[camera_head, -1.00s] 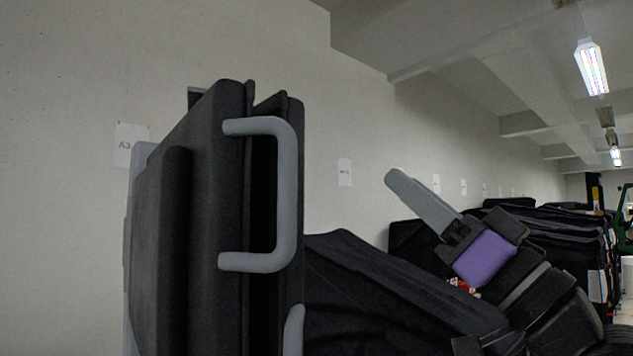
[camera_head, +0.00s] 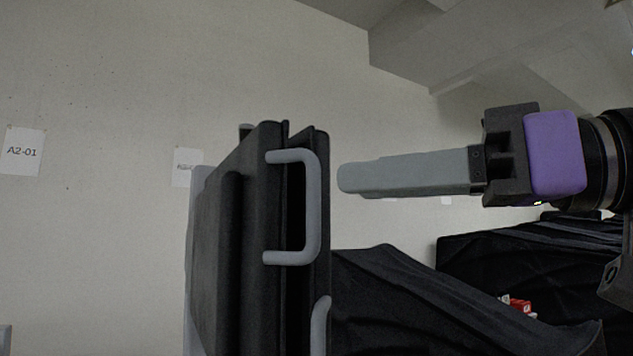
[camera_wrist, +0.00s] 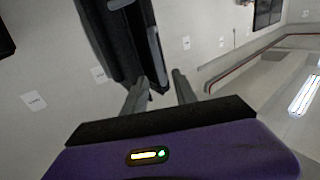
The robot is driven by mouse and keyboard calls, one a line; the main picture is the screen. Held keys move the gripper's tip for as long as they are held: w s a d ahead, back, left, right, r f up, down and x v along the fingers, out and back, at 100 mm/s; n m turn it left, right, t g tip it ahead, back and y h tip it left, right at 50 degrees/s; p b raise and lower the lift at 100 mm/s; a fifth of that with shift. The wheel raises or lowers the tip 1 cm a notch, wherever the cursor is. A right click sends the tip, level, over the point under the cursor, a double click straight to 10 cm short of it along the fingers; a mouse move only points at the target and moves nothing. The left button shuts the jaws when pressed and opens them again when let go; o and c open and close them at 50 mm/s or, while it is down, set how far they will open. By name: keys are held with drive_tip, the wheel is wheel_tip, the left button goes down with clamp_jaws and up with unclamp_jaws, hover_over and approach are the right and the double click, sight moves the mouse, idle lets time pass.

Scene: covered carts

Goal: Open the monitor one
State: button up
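A tall black padded case (camera_head: 235,230), which I take to be the monitor one, stands upright with its panels together. A grey U-shaped handle (camera_head: 313,210) is on its edge; part of a second handle (camera_head: 320,325) shows below. My gripper (camera_head: 345,178) lies level just right of the upper handle, fingers pointing left at it, apart from it in the picture. In the wrist view my gripper (camera_wrist: 159,78) is open and empty. The case (camera_wrist: 118,45) and a grey handle (camera_wrist: 155,52) show ahead of the fingers. The depth gap cannot be told.
A black draped cover (camera_head: 385,285) lies behind and right of the case. Another black covered cart (camera_head: 500,255) stands farther right, with a small red item (camera_head: 520,305). The wall carries paper labels, one reading A2-01 (camera_head: 22,151). Space above the case is free.

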sight(313, 186)
drive_tip(key=x, duration=0.6)
drive_tip(key=shift+w+a+p, duration=0.15)
drive_tip(key=shift+a+p, duration=0.15)
drive_tip(key=shift+p, duration=0.1)
clamp_jaws()
idle(1.0)
